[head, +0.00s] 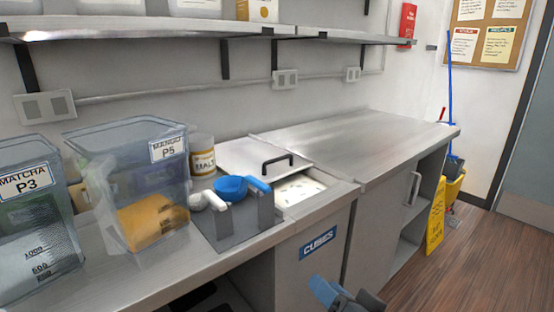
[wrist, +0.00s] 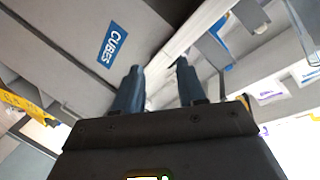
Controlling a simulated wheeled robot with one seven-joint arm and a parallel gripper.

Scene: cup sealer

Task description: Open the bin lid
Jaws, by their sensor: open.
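The bin is built into the steel counter, with a blue CUBES label (head: 318,243) on its front; the label also shows in the wrist view (wrist: 112,45). Its flat metal lid (head: 245,156) has a black handle (head: 277,160) and covers the back part of the opening. The front part is uncovered and shows pale contents (head: 298,190). My gripper (head: 345,294) is low in front of the bin, below and to the right of the label, well apart from the handle. In the wrist view its two blue fingers (wrist: 160,76) are spread with nothing between them.
A scoop holder (head: 232,226) with a blue scoop (head: 231,188) stands left of the opening. Clear tubs marked MANGO (head: 130,185) and MATCHA (head: 38,240) stand farther left. A shelf (head: 180,28) hangs above. The counter to the right (head: 355,135) is clear.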

